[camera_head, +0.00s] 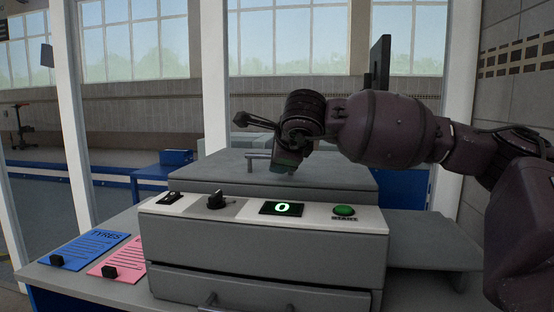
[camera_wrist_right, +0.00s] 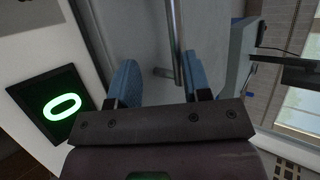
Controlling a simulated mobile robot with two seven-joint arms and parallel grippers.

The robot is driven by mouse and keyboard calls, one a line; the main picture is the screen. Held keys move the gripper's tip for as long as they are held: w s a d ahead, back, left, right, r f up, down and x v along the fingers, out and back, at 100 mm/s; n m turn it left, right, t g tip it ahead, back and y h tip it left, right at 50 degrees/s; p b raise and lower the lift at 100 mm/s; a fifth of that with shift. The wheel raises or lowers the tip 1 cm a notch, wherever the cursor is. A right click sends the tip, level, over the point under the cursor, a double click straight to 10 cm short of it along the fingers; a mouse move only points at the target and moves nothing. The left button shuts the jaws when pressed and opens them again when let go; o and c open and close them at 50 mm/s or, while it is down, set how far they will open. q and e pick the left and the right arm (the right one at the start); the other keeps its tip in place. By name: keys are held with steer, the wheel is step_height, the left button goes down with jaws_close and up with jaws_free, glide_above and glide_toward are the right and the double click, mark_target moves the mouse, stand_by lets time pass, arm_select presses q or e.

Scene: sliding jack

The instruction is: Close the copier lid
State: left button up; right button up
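The copier is a grey box with its grey lid (camera_head: 215,168) behind the front control panel. The lid looks low and nearly flat; I cannot tell whether it is fully down. A metal bar handle (camera_head: 256,158) stands on the lid, and the bar also shows in the right wrist view (camera_wrist_right: 174,40). My right gripper (camera_head: 284,162) is over the lid by the handle. In the wrist view its blue fingers (camera_wrist_right: 161,80) are apart, with the bar's end appearing between them, nearer the right finger. Contact cannot be told. My left gripper is not in view.
The control panel has a black knob (camera_head: 216,200), a display reading 0 (camera_head: 283,208) and a green start button (camera_head: 344,211). Blue (camera_head: 88,249) and pink (camera_head: 117,261) sheets lie on the table at left. A dark monitor (camera_head: 380,62) stands behind the copier.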

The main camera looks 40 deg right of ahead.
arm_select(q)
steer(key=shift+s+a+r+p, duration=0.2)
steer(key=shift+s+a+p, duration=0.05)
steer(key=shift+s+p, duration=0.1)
arm_select(e)
steer(key=v, duration=0.8)
steer(key=shift+r, duration=0.2)
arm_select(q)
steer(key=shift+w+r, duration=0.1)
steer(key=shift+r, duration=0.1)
arm_select(e)
steer(key=shift+a, duration=0.1)
steer(key=shift+s, duration=0.1)
